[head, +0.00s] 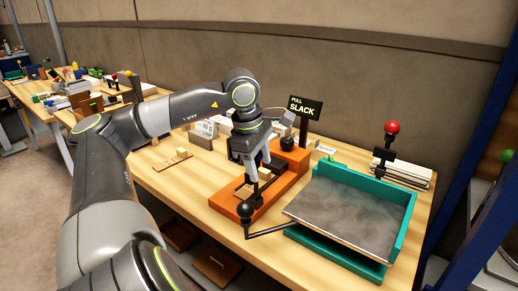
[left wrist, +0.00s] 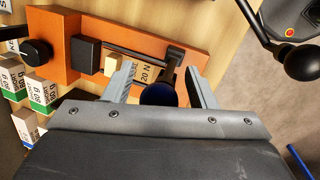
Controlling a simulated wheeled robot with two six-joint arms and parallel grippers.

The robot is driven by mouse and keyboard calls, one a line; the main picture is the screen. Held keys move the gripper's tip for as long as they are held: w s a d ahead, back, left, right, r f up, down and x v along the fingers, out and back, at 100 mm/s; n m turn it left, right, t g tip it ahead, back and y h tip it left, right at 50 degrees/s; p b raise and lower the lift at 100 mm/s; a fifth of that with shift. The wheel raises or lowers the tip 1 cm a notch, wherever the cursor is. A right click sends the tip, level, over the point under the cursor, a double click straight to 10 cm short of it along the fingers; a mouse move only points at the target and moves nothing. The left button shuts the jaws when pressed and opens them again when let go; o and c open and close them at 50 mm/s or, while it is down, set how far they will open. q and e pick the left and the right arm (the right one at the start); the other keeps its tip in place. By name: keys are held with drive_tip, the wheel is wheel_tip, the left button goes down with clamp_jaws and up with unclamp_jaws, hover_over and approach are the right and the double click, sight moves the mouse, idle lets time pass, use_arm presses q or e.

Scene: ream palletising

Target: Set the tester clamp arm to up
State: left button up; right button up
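The tester is an orange base (head: 225,199) on the wooden bench, with a raised orange block behind. In the left wrist view its base (left wrist: 190,28) carries a dark clamp arm (left wrist: 135,51), a bar that runs from a black block to a crosspiece near my fingers. A dark round knob (left wrist: 158,95) is at the near end. My left gripper (head: 258,173) is above the tester, pointing down. Its fingers (left wrist: 162,80) stand open on either side of the knob, with small gaps. I cannot tell the arm's exact tilt. My right gripper is not in view.
A black ball handle (head: 245,209) on a bent rod juts from the teal tray (head: 405,222) close to the tester. A PULL SLACK sign (head: 304,106) stands behind. A red-knobbed lever (head: 393,128) and stacked paper (head: 402,172) are at right.

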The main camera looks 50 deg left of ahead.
use_arm(q)
drive_tip(key=shift+a+r, duration=0.1)
drive_tip(key=shift+r, duration=0.2)
drive_tip(key=v, duration=0.8)
drive_tip(key=shift+r, duration=0.25)
drive_tip(key=p+v, duration=0.3)
drive_tip(key=v, duration=0.5)
drive_tip(key=shift+s+r, duration=0.15)
